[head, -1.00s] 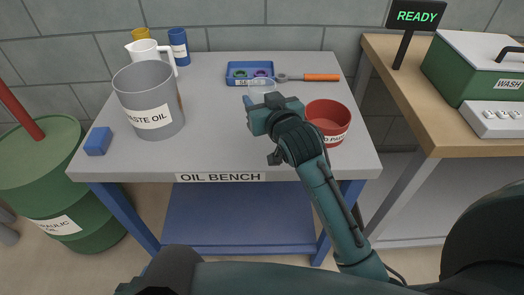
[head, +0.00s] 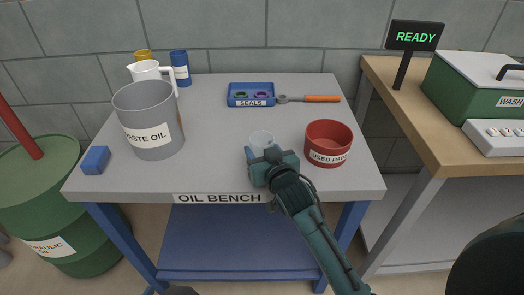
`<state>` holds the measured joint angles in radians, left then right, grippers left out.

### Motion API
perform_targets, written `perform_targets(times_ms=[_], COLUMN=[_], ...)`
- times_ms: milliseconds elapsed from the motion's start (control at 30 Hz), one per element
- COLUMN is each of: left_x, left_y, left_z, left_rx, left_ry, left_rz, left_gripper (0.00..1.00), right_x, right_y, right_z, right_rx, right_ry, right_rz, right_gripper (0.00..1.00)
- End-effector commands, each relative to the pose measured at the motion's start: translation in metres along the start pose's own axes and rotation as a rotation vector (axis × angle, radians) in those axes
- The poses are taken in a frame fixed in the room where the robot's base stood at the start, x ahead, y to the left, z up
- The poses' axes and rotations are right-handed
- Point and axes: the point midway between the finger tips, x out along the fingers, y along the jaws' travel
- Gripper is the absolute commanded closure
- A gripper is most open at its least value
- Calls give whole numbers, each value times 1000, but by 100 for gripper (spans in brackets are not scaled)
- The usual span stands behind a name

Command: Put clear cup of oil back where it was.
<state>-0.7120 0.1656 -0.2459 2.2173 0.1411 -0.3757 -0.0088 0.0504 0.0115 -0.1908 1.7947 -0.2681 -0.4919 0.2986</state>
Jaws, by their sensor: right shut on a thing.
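The clear cup (head: 262,138) is a small see-through cup over the front middle of the grey bench top, left of the red bin. It looks upright, and I cannot make out any oil in it. My right gripper (head: 259,152), at the end of the teal arm from the lower right, is shut on the cup from its front side. The gripper hides the cup's lower part, so I cannot tell whether the cup touches the bench.
On the oil bench (head: 225,115) stand a grey waste oil bucket (head: 150,125), a white jug (head: 150,72), a blue block (head: 95,160), a seals tray (head: 251,96), a wrench (head: 318,98) and a red used-parts bin (head: 329,143). The bench middle is clear.

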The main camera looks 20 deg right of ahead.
Motion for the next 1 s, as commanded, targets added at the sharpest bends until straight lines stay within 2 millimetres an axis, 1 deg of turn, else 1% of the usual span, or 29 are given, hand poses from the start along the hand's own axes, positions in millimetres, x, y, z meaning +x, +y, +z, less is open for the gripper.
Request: perform_targets(times_ms=[133, 167, 400, 733, 867, 1000], left_x=[0, 0, 0, 0, 1, 1], left_y=[0, 0, 0, -1, -1, 0], left_z=[-1, -2, -3, -3, 0, 2], left_rx=[1, 2, 3, 2, 0, -3], left_ry=[7, 9, 11, 5, -7, -19], left_rz=[0, 0, -1, -1, 0, 1], left_gripper=[64, 64, 64, 64, 64, 64], right_x=[1, 1, 0, -2, -21, -52], right_y=[0, 0, 0, 0, 0, 0], right_z=[3, 3, 2, -1, 0, 0], right_rx=[0, 0, 0, 0, 1, 0], right_ry=[0, 0, 0, 0, -2, -3], right_rz=[0, 0, 0, 0, 0, 0], right_gripper=[73, 49, 29, 28, 28, 28])
